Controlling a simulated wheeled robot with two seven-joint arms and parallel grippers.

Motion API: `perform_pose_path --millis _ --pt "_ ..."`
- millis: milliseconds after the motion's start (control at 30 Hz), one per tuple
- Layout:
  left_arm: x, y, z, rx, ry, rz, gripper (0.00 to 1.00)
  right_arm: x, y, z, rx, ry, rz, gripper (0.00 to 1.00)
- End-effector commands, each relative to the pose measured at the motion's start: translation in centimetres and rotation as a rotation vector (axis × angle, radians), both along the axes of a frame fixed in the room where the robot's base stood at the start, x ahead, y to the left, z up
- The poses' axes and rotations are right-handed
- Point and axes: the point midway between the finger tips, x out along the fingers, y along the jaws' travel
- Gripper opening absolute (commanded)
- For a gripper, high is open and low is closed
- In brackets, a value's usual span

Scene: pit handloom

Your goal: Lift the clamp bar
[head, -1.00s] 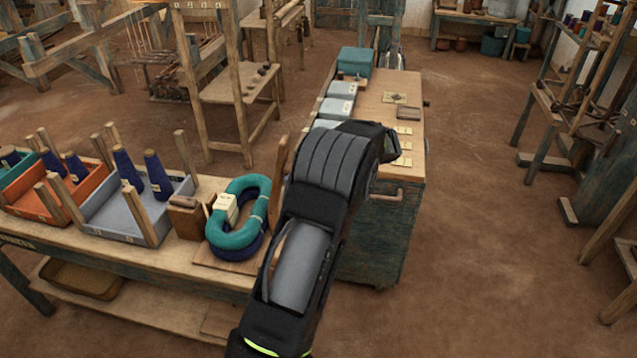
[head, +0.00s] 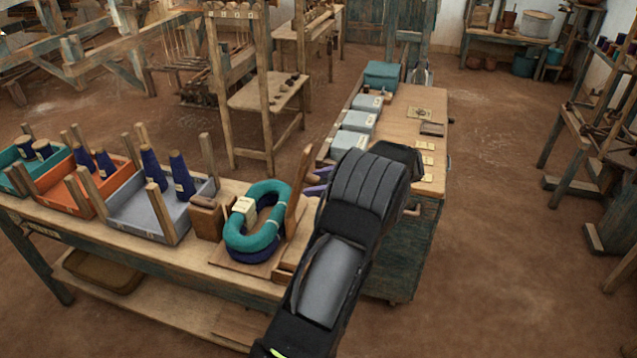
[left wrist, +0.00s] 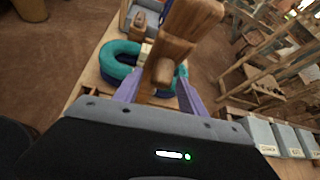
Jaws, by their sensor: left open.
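A wooden bar, which looks like the clamp bar (head: 297,205), stands tilted up beside the teal and navy yarn hanks (head: 268,242). In the left wrist view the bar (left wrist: 190,30) looms large, with a round wooden peg end below its top. My left gripper (left wrist: 160,95) is open, its purple fingers on either side of the bar's lower part. Whether they touch it cannot be told. In the head view my dark forearm hides most of the gripper and part of the bench there. My right gripper is not in view.
Grey, orange and teal trays (head: 150,215) with posts and blue cones line the bench to the left. A wooden block (head: 207,218) sits by the hanks. A cabinet (head: 415,245) with grey boxes on top stands behind my arm. Open floor lies to the right.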

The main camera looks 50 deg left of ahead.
Motion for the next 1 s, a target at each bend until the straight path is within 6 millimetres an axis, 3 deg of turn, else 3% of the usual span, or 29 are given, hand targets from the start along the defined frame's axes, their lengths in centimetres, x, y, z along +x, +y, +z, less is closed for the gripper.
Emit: perform_pose_path --millis 267,433,700,1000 --pt "0.3 -0.5 0.3 0.001 -0.002 -0.001 0.48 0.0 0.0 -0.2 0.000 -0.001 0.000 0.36" --pt "1.1 -2.3 1.2 0.001 -0.003 -0.003 0.48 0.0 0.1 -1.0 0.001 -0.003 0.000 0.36" --pt "2.7 -5.6 3.5 0.002 0.002 -0.003 0.48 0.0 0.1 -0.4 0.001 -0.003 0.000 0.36" --pt "2.9 -6.2 3.8 0.000 0.000 0.000 0.48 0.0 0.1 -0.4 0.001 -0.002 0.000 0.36"
